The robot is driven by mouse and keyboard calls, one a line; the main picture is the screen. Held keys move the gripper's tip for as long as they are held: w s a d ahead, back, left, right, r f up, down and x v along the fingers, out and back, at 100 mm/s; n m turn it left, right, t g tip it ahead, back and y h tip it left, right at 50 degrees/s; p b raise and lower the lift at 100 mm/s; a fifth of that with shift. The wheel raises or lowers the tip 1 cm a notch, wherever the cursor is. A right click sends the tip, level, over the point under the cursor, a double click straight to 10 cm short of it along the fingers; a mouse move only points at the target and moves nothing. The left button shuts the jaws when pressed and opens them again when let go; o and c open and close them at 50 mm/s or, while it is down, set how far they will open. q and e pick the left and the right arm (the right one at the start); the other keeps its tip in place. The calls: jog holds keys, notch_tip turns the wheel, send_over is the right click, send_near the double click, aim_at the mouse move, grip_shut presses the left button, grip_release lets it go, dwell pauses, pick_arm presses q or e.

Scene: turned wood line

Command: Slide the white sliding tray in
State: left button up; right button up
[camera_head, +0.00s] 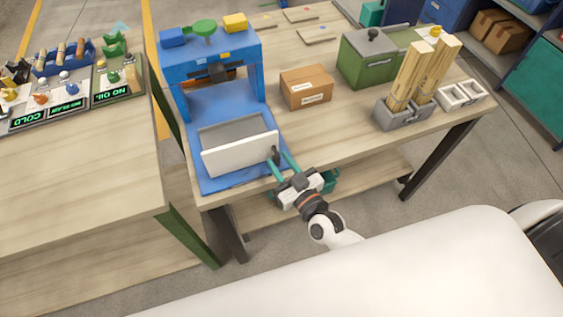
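The white sliding tray (240,154) has a tall white front panel and a grey inside. It sits on the blue base of a blue machine (215,95), in front of the machine's opening, and stands out towards me. A small dark handle (274,155) shows at the right end of the front panel. My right gripper (279,160) has two teal fingers spread apart, with the tips close to the handle and the panel's right end. I cannot tell whether they touch it. My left gripper is not in view.
A cardboard box (306,88) stands right of the machine. Further right are a green box (368,58), a grey holder (403,113) with wooden sticks and a white divided tray (462,95). The front table (345,135) is clear between the gripper and the holder.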

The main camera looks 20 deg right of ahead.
grip_shut()
